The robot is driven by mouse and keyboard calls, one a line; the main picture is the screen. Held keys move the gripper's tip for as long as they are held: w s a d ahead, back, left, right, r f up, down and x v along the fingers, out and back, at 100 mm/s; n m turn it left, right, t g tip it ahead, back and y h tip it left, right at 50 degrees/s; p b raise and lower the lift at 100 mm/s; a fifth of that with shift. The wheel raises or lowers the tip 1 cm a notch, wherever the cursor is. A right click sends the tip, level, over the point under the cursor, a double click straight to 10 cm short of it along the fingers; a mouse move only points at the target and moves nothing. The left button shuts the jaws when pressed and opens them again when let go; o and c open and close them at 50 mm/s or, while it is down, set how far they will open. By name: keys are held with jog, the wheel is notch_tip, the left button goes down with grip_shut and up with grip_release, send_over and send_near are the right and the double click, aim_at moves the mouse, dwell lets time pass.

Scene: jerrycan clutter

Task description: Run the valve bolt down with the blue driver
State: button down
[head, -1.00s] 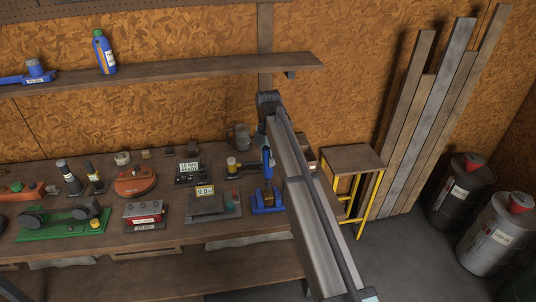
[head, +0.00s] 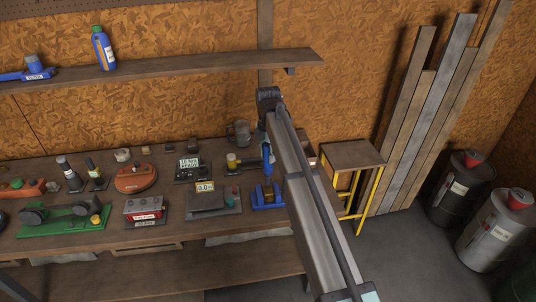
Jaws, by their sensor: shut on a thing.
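A blue upright tool-like thing (head: 267,152), perhaps the blue driver, shows at the left edge of my arm at the bench's right end. A blue stand (head: 264,197) with a brownish part in it is just below it in the picture. I cannot tell whether the two touch. My arm's long grey link crosses in front of this spot and hides what lies behind. My gripper is hidden, so its relation to the blue things does not show. I cannot pick out the valve bolt for certain.
The bench (head: 200,234) holds a grey scale (head: 208,202), a red box (head: 144,209), an orange round case (head: 136,179) and a green fixture (head: 62,220). A shelf (head: 190,72) with a blue bottle (head: 103,48) is above. A yellow-legged table (head: 352,154) and drums (head: 497,233) stand right.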

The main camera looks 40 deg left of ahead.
jog(key=shift+d+f+b, duration=0.1)
jog(key=shift+f+b, duration=0.25)
jog(key=shift+f, duration=0.75)
dwell(1.4)
jog(key=shift+r+p, duration=0.6)
jog(key=shift+r, duration=0.6)
dwell(0.6)
jog(key=shift+r+p, duration=1)
jog(key=shift+r, duration=1.15)
